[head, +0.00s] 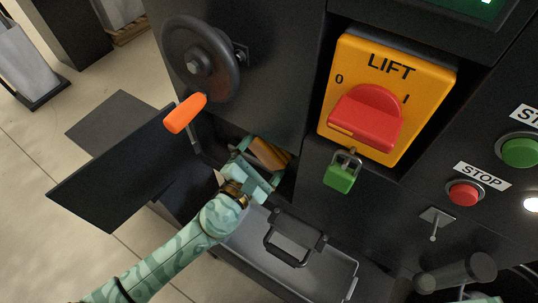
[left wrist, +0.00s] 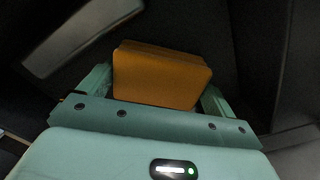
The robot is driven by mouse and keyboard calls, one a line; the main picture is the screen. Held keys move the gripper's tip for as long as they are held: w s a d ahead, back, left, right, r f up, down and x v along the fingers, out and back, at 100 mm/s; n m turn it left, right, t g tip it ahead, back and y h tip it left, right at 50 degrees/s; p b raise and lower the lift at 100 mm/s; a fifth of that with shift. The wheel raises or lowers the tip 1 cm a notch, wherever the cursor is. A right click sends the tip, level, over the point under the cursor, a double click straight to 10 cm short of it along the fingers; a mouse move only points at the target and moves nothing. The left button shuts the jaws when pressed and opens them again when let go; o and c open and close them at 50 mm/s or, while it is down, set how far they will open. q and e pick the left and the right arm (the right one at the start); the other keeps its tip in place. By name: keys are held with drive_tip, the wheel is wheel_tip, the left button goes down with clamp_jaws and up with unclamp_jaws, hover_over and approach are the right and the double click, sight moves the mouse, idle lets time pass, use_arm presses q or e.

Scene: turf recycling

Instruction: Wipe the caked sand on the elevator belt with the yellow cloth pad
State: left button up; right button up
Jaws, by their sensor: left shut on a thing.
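The yellow cloth pad (head: 268,153) looks brownish orange in the shade. My left gripper (head: 262,163) is shut on the pad and reaches through an opening low in the dark machine. In the left wrist view the pad (left wrist: 160,78) sits between the two green fingers and sticks out past them. The elevator belt and its caked sand cannot be made out in the dark around the pad. I cannot tell whether the pad touches anything beyond the fingers. My right gripper is not in view.
A dark open door (head: 115,172) stands left of the opening. A handwheel (head: 200,58) with an orange grip (head: 185,113) is above. A grey lid with a black handle (head: 290,240) lies below. The LIFT switch (head: 367,115), green padlock (head: 341,172) and STOP button (head: 465,193) are right.

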sight(249, 148)
use_arm(q)
drive_tip(key=shift+w+a, duration=0.3)
drive_tip(key=shift+a, duration=0.2)
drive_tip(key=shift+w+a, duration=0.25)
drive_tip(key=shift+a, duration=0.2)
drive_tip(key=shift+w+a+f+b, duration=0.1)
drive_tip(key=shift+w+a+b, duration=0.45)
drive_tip(key=shift+w+a, duration=0.5)
drive_tip(key=shift+a, duration=0.35)
drive_tip(key=w+a+b, duration=0.2)
drive_tip(key=w+a, duration=0.2)
drive_tip(key=a, duration=0.1)
drive_tip(key=shift+a+r+b, duration=0.2)
drive_tip(key=shift+a+b, duration=0.1)
drive_tip(key=shift+b, duration=0.05)
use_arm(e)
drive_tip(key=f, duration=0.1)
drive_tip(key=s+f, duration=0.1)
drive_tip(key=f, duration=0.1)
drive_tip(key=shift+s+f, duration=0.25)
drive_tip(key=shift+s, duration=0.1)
use_arm(q)
drive_tip(key=shift+s, duration=0.1)
drive_tip(key=v, duration=0.6)
drive_tip(key=shift+f, duration=0.1)
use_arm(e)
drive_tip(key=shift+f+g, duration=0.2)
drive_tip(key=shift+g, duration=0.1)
